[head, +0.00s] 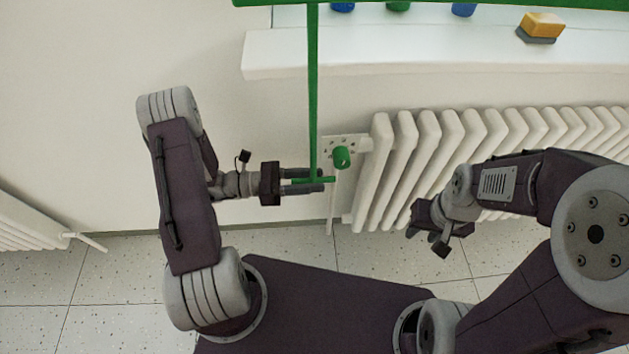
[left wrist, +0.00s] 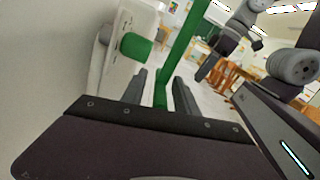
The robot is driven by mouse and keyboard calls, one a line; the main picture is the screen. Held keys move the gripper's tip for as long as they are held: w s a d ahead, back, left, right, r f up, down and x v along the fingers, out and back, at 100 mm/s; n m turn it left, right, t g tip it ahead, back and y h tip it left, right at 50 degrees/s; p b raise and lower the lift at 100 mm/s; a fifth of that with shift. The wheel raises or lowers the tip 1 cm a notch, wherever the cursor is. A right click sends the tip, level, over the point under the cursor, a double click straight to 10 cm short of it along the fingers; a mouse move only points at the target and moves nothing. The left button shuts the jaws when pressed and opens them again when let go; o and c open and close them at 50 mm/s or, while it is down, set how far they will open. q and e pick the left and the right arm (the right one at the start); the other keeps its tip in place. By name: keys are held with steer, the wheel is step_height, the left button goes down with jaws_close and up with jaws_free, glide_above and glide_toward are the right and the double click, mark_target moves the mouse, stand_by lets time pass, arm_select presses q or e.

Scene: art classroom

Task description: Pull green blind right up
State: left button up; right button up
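A green blind (head: 450,3) shows as a bar along the top edge of the head view. A thin green pull rod (head: 313,90) hangs from it and ends in a short green crossbar (head: 325,180). My left gripper (head: 305,181) is at the rod's lower end, its fingers on either side of the green handle. In the left wrist view the green rod (left wrist: 178,60) passes between two dark fingers, with gaps showing beside it, so the gripper looks open. My right gripper (head: 428,236) is apart from the rod, in front of the radiator; its finger opening is unclear.
A white radiator (head: 480,135) with a green valve knob (head: 342,157) is just right of the rod. A white windowsill (head: 400,52) above holds a yellow sponge (head: 543,25) and several coloured pots. The wall left of the rod is bare.

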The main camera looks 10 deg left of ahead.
arm_select(q)
steer(key=shift+w+d, duration=0.1)
steer(key=shift+d, duration=0.25)
jaws_close()
steer(key=shift+a+r, duration=0.1)
stand_by(1.1)
